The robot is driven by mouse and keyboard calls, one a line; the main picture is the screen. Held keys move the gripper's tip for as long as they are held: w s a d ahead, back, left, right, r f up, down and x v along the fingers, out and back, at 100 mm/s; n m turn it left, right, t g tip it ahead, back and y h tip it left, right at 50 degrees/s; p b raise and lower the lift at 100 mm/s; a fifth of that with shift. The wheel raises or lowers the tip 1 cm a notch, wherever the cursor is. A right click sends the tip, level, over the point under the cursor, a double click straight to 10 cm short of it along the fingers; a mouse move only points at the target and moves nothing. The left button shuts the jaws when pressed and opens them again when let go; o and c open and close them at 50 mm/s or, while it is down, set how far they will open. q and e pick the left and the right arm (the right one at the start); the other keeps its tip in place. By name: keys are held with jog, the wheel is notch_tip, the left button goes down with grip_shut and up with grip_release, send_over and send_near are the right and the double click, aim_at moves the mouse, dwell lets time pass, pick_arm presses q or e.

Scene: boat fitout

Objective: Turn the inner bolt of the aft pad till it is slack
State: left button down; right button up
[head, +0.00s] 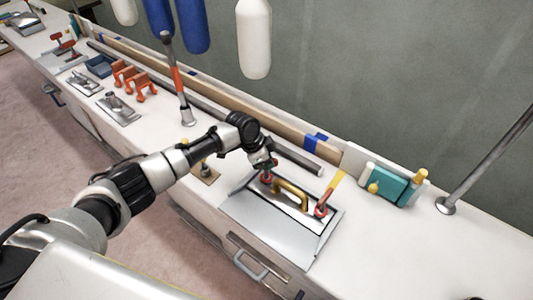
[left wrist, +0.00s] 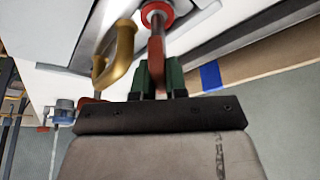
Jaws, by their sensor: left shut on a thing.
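The pad is a grey metal plate (head: 265,230) on the white worktop with a gold handle (head: 292,192) arched over it. A red-collared bolt (head: 266,179) stands at the handle's left end, and another red bolt (head: 321,211) stands at its right. My left gripper (head: 264,163) is at the left bolt. In the left wrist view its green fingers (left wrist: 159,78) are shut on a red lever (left wrist: 156,52) below the bolt's red collar (left wrist: 157,14). The gold handle (left wrist: 121,52) is close beside the fingers there. My right gripper is not in view.
A teal box (head: 389,184) is further right, near a metal post (head: 446,206). A wooden rail with blue tape (head: 315,139) runs behind. Orange brackets (head: 124,73) stand at the far left. White and blue fenders (head: 254,40) hang above.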

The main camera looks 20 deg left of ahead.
pick_arm(q)
jog(key=n+p, duration=0.1)
jog(key=n+t+p, duration=0.1)
jog(key=n+p, duration=0.1)
jog(key=n+y+p, duration=0.1)
jog(key=shift+s+n, duration=0.25)
jog(key=shift+n, duration=0.05)
jog(key=n+t+y+p, duration=0.1)
jog(key=n+p, duration=0.1)
jog(key=p, duration=0.1)
jog(key=shift+f+n, duration=0.15)
jog(key=shift+n, duration=0.25)
jog(key=shift+f, duration=0.1)
jog(key=shift+s+f+n, duration=0.1)
jog(key=shift+n, duration=0.2)
jog(key=c, duration=1.2)
grip_release()
jog(key=shift+o, duration=0.2)
jog(key=shift+w, duration=0.3)
jog(key=shift+s+a+r+p, duration=0.15)
jog(key=shift+r+p, duration=0.15)
jog(key=shift+r, duration=0.3)
jog(key=v, duration=0.9)
jog(key=shift+s+r, duration=0.2)
jog(key=shift+r, duration=0.15)
